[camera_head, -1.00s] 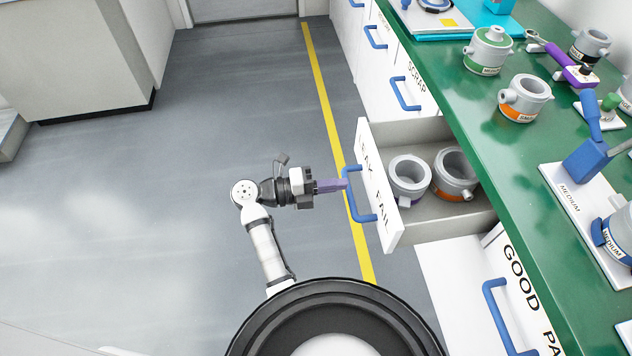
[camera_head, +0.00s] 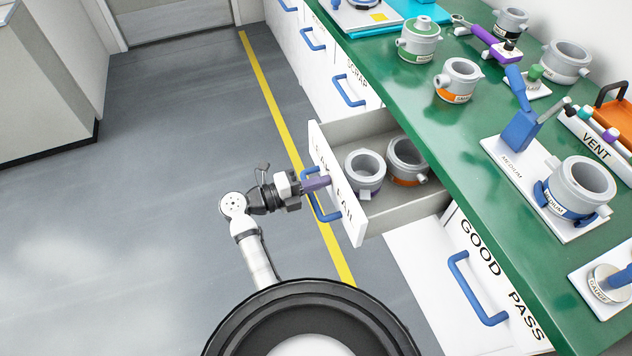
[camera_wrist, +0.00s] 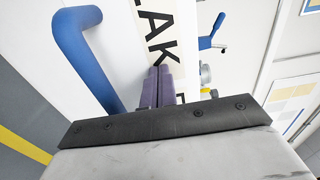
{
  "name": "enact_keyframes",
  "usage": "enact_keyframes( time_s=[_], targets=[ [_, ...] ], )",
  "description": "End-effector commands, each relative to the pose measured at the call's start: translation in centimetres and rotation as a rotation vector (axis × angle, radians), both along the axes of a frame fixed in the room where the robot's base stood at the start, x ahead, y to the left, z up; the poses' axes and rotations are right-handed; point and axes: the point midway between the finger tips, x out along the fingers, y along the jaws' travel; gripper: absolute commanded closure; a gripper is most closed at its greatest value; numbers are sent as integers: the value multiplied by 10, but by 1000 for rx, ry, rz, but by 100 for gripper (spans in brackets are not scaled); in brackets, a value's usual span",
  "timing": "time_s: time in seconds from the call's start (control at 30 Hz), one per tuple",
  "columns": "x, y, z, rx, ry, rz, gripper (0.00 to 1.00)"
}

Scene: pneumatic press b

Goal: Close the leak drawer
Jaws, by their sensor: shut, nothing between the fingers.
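The leak drawer (camera_head: 352,222) stands pulled out from the bench, its white front lettered in black and fitted with a blue handle (camera_head: 312,208). Two grey ring-shaped parts sit inside it: one nearer the front (camera_head: 366,188) and one with an orange band (camera_head: 406,180) behind it. My gripper (camera_head: 328,182) is shut and empty, its purple fingers at the drawer front near the handle's upper end. In the wrist view the fingertips (camera_wrist: 160,74) are at or very close to the lettered face, beside the blue handle (camera_wrist: 85,55); contact is not certain.
The scrap drawer (camera_head: 345,85) above and the good pass drawer (camera_head: 470,270) below in the picture are shut. The green bench top (camera_head: 440,125) holds several parts and fixtures. Open grey floor (camera_head: 150,170) lies left, with a yellow line.

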Motion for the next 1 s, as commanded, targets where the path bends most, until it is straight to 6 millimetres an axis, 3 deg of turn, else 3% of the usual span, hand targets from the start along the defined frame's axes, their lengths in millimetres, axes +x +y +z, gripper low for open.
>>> enact_keyframes(
  time_s=[0.27, 0.7, 1.0],
  targets=[
    [14, -50, 0, -1, 0, -8, 100],
    [50, -160, 1, 1, 0, -7, 100],
    [67, -210, 1, 1, -1, -4, 100]
  ],
)
